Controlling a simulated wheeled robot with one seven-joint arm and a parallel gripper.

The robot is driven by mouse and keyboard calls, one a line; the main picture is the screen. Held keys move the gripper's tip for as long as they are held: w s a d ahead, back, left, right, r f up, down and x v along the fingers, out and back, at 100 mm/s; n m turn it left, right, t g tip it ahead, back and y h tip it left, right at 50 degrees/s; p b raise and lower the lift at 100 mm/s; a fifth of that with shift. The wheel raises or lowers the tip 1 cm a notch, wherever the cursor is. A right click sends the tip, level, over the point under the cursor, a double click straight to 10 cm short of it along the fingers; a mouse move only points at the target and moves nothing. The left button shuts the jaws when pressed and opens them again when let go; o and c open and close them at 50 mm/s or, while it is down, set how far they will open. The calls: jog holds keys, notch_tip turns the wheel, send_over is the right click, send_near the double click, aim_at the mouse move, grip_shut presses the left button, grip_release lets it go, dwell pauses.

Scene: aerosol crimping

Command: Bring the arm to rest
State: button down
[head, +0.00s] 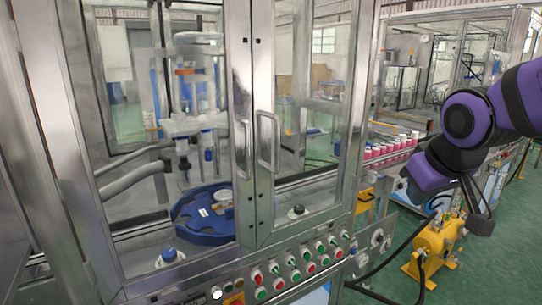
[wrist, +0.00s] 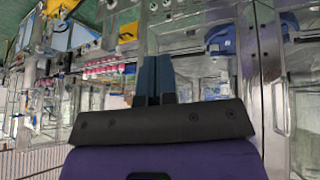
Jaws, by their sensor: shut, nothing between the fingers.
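My purple and black arm (head: 468,118) reaches in from the right edge of the head view, in front of the machine line. In the wrist view my gripper (wrist: 155,78) shows two dark blue-grey fingers side by side and pressed together, with nothing between them. The fingers appear to touch nothing, with open space around them. The wrist picture is upside down, with the green floor at its top left.
A glazed metal cabinet (head: 250,120) with closed doors fills the left and middle. It holds a blue rotary table (head: 205,235). A button panel (head: 300,268) is on its front. Pink cans (head: 388,150) line a conveyor behind my arm. A yellow unit (head: 432,245) stands on the green floor.

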jog(key=s+d+r+m, duration=0.1)
jog(key=s+d, duration=0.1)
jog(key=s, duration=0.4)
jog(key=s+d+r+m, duration=0.2)
jog(key=s, duration=0.5)
jog(key=shift+s+r+g, duration=0.15)
jog(key=shift+s+g, duration=0.1)
jog(key=shift+g, duration=0.15)
jog(key=shift+d, duration=0.1)
